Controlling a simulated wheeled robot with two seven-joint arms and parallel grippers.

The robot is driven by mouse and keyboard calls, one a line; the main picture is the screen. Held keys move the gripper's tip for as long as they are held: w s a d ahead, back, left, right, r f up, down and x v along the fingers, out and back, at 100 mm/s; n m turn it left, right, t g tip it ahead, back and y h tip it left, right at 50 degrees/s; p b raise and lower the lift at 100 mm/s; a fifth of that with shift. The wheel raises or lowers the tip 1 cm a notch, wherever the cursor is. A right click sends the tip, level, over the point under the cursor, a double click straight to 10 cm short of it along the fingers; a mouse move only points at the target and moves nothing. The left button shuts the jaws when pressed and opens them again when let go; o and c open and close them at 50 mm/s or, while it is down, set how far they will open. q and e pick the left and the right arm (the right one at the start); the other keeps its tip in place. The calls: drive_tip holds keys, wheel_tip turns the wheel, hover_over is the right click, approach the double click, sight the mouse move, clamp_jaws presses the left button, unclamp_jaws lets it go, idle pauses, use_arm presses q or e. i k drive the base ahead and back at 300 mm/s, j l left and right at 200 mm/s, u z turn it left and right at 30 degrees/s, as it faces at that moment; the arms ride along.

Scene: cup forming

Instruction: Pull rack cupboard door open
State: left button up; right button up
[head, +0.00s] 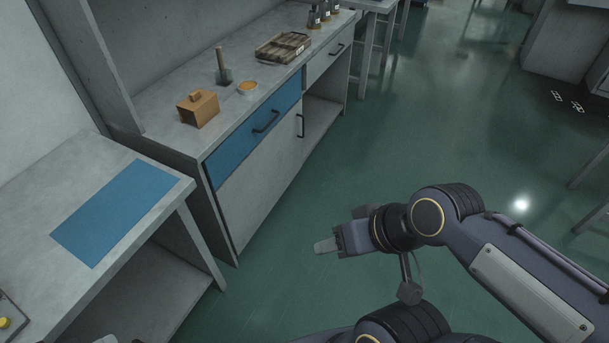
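The cupboard door (259,184) is a pale grey panel under the blue drawer front in the long grey cabinet. It looks shut. Its black upright handle (301,126) is near its right edge. My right gripper (323,246) is over the green floor, in front of and apart from the door, pointing left in the picture. It is seen from the side, and I cannot tell whether its fingers are apart. It touches nothing that I can see. My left gripper is not in view.
The blue drawer (245,138) has its own black handle. A grey table with a blue mat (115,212) is at left. The green floor (440,120) is clear.

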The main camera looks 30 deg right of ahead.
sight(244, 200)
drive_tip(key=z, duration=0.6)
drive_tip(key=i+l+u, duration=0.25)
drive_tip(key=i+l, duration=0.45)
drive_tip(key=i, duration=0.25)
drive_tip(key=i+l+u, duration=0.3)
drive_tip(key=i+l, duration=0.6)
